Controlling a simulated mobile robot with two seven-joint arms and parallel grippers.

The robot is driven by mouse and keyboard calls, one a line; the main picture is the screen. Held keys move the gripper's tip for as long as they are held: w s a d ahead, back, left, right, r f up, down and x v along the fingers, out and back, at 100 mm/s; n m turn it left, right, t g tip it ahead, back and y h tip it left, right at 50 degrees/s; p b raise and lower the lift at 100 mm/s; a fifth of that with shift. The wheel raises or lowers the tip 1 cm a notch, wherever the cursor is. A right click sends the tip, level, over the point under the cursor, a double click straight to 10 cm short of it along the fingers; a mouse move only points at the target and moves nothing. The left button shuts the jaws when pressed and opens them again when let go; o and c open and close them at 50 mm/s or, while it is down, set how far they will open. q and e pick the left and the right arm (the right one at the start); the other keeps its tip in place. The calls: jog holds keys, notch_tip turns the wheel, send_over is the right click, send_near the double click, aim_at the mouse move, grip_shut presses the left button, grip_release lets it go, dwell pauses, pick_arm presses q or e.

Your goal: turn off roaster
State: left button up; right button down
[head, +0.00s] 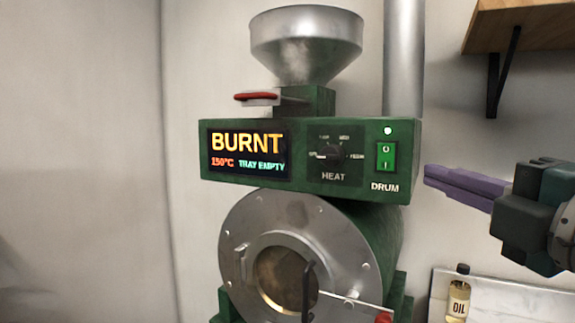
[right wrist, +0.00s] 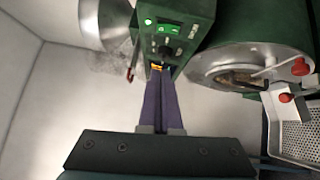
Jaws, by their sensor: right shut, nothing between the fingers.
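The green roaster (head: 308,190) stands against the wall. Its display (head: 247,153) reads BURNT, 150°C and TRAY EMPTY. The HEAT knob (head: 331,154) points left. The DRUM rocker switch (head: 387,156) is lit green, and the lamp (head: 387,130) above it glows green. My right gripper (head: 427,174) is shut and empty, just right of the control box and apart from the switch. In the right wrist view, the purple fingers lie together below the lit switch (right wrist: 168,30). My left gripper is out of view.
A metal hopper (head: 306,45) with a red-handled slide (head: 257,97) tops the roaster. The drum front (head: 292,225) has a round window and a red-knobbed lever. An oil bottle (head: 458,293) stands lower right. A wooden shelf (head: 520,25) hangs upper right.

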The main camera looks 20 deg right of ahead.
jog(key=p, duration=0.3)
send_near(378, 149)
jog(key=w+a, duration=0.3)
jog(key=shift+w+d+r, duration=0.2)
jog(key=shift+w+d, duration=0.65)
jog(key=shift+d, duration=0.25)
jog(key=shift+w+d+p, duration=0.4)
jog(key=shift+w+d, duration=0.1)
jog(key=shift+d, duration=0.1)
